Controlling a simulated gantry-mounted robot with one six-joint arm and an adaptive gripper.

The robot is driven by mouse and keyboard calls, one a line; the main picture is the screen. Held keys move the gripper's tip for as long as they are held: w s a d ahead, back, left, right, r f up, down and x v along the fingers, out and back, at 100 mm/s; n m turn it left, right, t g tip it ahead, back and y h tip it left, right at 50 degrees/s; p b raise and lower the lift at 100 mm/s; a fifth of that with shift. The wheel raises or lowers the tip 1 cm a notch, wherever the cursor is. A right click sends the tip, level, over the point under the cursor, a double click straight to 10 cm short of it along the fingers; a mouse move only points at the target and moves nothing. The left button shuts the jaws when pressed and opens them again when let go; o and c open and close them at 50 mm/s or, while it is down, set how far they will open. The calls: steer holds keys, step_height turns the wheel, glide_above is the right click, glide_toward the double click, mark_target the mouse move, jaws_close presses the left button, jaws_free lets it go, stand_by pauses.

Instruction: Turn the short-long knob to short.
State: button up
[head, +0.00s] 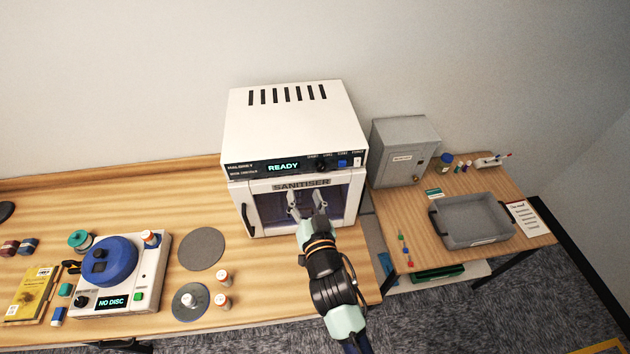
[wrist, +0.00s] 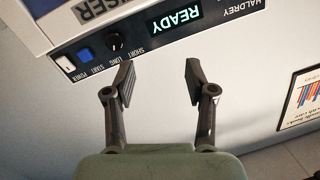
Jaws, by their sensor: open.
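The white sanitiser (head: 295,125) stands at the back of the table, its dark control strip lit with READY. The small black short-long knob (wrist: 115,43) is on this strip, between the display and the blue start button; it also shows in the head view (head: 322,167). The wrist view is upside down, and I cannot tell clearly which way the knob points. My gripper (head: 305,193) is in front of the sanitiser, with its fingers spread and nothing between them. In the wrist view my gripper (wrist: 159,65) shows the knob near one fingertip, not between the fingers; contact cannot be told.
The blue start button (wrist: 86,53) and white power switch (wrist: 66,64) are close beside the knob. The sanitiser door handle (head: 247,219) is at the left. A disc machine (head: 125,300) stands left, a grey metal box (head: 405,150) and grey tray (head: 472,238) right.

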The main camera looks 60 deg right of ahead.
steer(key=m+h, duration=0.2)
glide_toward(321, 170)
steer(key=shift+g, duration=0.4)
steer(key=x, duration=0.8)
steer(key=shift+w+d+r, duration=0.2)
steer(key=shift+w+r, duration=0.05)
jaws_close()
